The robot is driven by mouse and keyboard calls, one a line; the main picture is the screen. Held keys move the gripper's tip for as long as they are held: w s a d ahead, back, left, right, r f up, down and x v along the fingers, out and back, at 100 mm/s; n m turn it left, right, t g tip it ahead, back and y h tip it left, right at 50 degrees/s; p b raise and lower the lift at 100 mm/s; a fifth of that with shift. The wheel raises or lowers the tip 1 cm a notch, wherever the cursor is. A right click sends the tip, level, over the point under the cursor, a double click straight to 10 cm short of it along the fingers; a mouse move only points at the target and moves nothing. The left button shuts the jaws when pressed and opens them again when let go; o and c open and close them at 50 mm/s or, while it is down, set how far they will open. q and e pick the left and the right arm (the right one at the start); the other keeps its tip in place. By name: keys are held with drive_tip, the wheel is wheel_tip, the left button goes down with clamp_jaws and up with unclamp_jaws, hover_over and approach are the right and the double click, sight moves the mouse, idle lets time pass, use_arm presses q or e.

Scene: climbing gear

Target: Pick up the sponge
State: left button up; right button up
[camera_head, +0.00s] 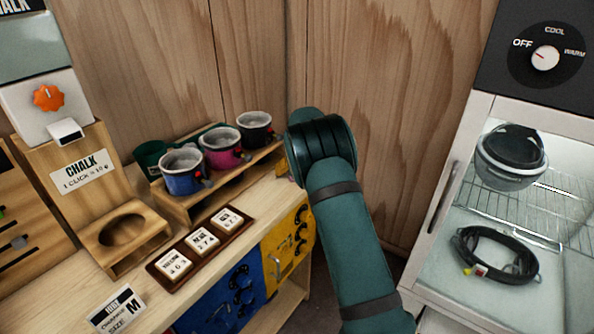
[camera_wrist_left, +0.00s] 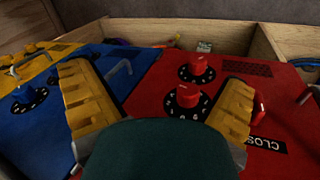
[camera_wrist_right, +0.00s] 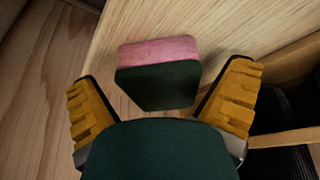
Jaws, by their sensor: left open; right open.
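The sponge (camera_wrist_right: 160,72) has a pink layer and a dark green layer and lies on a light wooden surface in the right wrist view. My right gripper (camera_wrist_right: 162,84) is open, one yellow finger on each side of the sponge with gaps between. In the head view my right arm covers the sponge and nearly all of that gripper. My left gripper (camera_wrist_left: 157,80) is open and empty over a blue panel (camera_wrist_left: 50,110) and a red panel (camera_wrist_left: 225,120) with knobs in the left wrist view. It is not in the head view.
Blue, pink and black chalk pots (camera_head: 222,148) stand on a wooden rack (camera_head: 180,208) behind the counter's number tiles (camera_head: 203,243). A chalk dispenser (camera_head: 52,110) is at left. A white cabinet (camera_head: 446,190) with wire shelves stands at right. Wooden walls close off the back.

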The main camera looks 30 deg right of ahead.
drive_tip(key=shift+c, duration=0.3)
drive_tip(key=c, duration=0.7)
drive_tip(key=shift+r, duration=0.15)
drive_tip(key=shift+s+d+r, duration=0.1)
drive_tip(key=shift+s+r, duration=0.05)
drive_tip(key=shift+r, duration=0.4)
drive_tip(key=shift+c, duration=0.2)
wheel_tip(320, 180, up, 6)
drive_tip(key=shift+f+p, duration=0.15)
drive_tip(key=shift+p, duration=0.75)
drive_tip(key=s+d, duration=0.3)
drive_tip(key=s, duration=0.6)
drive_tip(key=s+d, duration=0.4)
drive_tip(key=s, duration=0.5)
drive_tip(key=shift+d, duration=0.2)
drive_tip(key=shift+s, duration=0.1)
drive_tip(key=shift+c, duration=0.4)
